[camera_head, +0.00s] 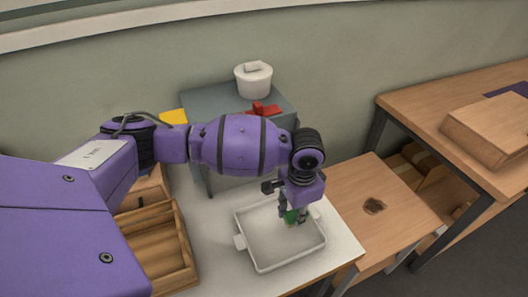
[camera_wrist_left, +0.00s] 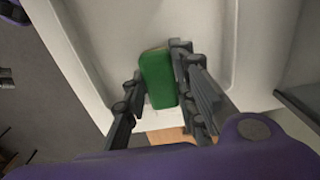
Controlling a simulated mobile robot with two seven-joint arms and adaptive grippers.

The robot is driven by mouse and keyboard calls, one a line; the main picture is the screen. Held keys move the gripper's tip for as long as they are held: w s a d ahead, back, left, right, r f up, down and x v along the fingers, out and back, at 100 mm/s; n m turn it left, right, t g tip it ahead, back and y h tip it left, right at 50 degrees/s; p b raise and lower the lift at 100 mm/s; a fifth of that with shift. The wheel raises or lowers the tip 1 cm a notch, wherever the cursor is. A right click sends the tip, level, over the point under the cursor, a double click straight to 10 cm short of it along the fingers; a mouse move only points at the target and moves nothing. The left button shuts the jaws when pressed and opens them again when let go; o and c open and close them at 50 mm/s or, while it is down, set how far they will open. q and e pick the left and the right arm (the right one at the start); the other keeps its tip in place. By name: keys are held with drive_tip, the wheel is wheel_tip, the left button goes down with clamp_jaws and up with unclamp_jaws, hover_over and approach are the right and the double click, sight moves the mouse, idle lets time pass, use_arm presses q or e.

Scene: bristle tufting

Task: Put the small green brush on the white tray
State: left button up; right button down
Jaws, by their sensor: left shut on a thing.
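I cannot tell whether the brush touches the tray floor. The brush's bristles are not visible. My right gripper is not in view.
A wooden crate (camera_head: 186,268) stands to the left of the tray. Behind is a grey cabinet (camera_head: 200,100) with a white lidded pot (camera_head: 253,82) and a red object (camera_head: 262,109). A wooden table (camera_head: 350,186) with a brown patch is at the right.

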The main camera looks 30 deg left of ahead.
sight(295, 213)
use_arm(q)
drive_tip(key=shift+f, duration=0.85)
drive_tip(key=o, duration=1.1)
drive_tip(key=shift+f, duration=0.1)
wheel_tip(295, 213, up, 12)
drive_tip(key=p, duration=0.1)
drive_tip(key=shift+r, duration=0.2)
